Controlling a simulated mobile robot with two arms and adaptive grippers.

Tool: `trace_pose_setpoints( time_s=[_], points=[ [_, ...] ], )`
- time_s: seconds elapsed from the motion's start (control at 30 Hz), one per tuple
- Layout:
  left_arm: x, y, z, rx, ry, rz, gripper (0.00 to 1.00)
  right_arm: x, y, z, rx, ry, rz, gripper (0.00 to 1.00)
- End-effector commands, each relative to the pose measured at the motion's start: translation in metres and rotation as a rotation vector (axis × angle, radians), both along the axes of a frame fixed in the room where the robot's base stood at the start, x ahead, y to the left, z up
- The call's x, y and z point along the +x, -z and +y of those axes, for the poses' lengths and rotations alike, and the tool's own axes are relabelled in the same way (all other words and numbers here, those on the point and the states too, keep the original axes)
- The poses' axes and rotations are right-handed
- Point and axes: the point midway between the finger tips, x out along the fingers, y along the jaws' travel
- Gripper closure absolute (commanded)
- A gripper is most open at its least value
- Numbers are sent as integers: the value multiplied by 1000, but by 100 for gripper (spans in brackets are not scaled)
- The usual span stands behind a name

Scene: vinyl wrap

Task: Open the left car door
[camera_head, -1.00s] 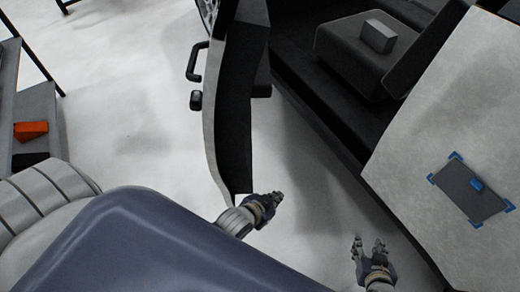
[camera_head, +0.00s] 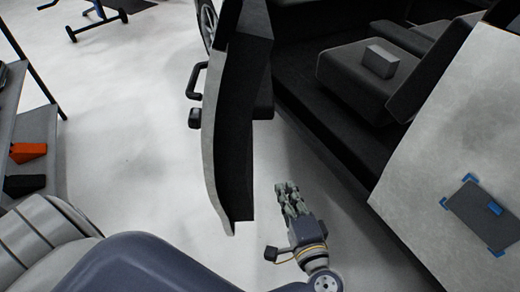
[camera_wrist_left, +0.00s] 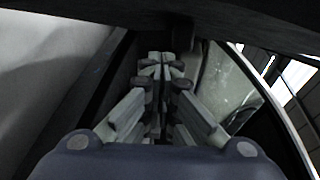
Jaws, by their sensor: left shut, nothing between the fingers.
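The left car door (camera_head: 238,130) stands swung open in the head view, with its dark inner side facing the car and its pale outer skin to the left. A black handle (camera_head: 194,80) sticks out from the outer side. My left gripper (camera_head: 287,188) is shut and empty in the gap between the door and the car body, right of the door's lower end. It appears apart from the door. The left wrist view shows its closed fingers (camera_wrist_left: 162,72) pointing forward, with dark surfaces around them. My right gripper is not in view.
The car's open cabin with a dark seat (camera_head: 350,75) and a grey box (camera_head: 380,61) on it lies at upper right. A pale rear panel (camera_head: 440,150) carries a blue-cornered dark patch (camera_head: 488,212). A shelf with an orange item (camera_head: 27,152) stands left. The floor between is clear.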

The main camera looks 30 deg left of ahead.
Motion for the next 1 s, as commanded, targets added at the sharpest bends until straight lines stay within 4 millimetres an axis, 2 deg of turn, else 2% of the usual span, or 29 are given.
trace_pose_setpoints(
  time_s=[0.03, 0.13, 0.37, 0.77, 1.0],
  points=[
    [-2, -15, -3, 41, -13, -22, 100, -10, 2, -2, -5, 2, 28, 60],
    [-7, -28, -7, 91, -33, -55, 100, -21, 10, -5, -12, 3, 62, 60],
    [3, -33, 4, 113, -41, -72, 100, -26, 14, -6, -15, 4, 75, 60],
    [62, -34, 63, 112, -41, -71, 100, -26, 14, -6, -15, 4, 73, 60],
    [47, -35, 90, 110, -40, -68, 100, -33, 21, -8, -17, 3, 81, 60]
  ],
)
